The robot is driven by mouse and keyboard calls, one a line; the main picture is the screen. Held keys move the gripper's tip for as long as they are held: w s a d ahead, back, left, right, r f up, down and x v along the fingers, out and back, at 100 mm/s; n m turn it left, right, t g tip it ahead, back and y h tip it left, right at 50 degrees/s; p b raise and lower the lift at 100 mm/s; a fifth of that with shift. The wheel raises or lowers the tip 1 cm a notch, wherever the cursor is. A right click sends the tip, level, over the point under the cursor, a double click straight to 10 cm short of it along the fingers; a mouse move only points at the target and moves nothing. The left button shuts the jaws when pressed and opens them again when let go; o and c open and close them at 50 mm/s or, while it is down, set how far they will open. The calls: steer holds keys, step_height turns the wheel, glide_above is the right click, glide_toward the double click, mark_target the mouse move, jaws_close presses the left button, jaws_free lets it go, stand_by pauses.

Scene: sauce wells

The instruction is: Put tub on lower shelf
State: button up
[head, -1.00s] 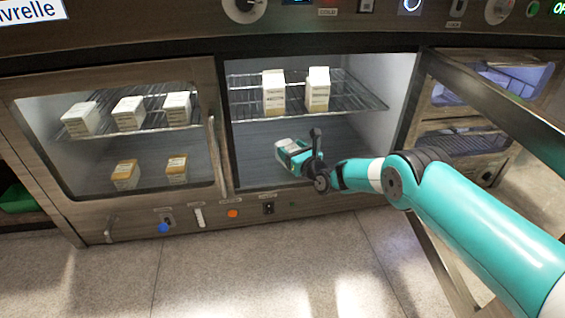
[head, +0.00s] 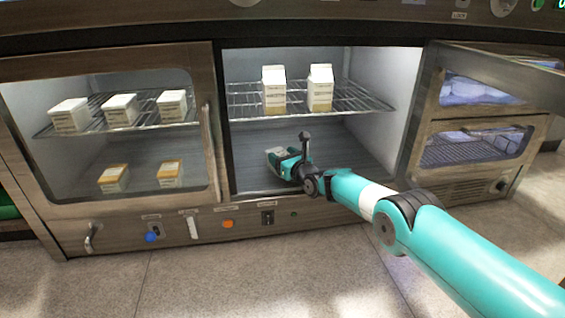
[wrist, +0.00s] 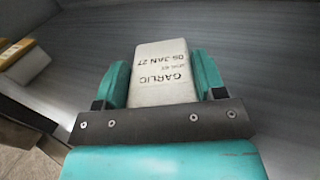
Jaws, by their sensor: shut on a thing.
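My gripper (head: 284,162) is inside the lower part of the open cabinet compartment, below the wire shelf. It is shut on a white tub (wrist: 162,72) with a printed label reading GARLIC and 05 JAN 27. The tub sits between the two teal fingers in the wrist view. In the head view only a small pale part of the tub (head: 272,152) shows past the gripper. The lower shelf (head: 345,140) is the grey compartment floor. I cannot tell whether the tub touches it.
Two white cartons (head: 273,88) (head: 320,88) stand on the wire shelf (head: 355,98) above. The closed glass door (head: 211,150) at left covers several tubs on two levels. The open door (head: 480,130) stands at right. The lower shelf is clear around the gripper.

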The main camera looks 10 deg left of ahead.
steer(key=o, duration=1.2)
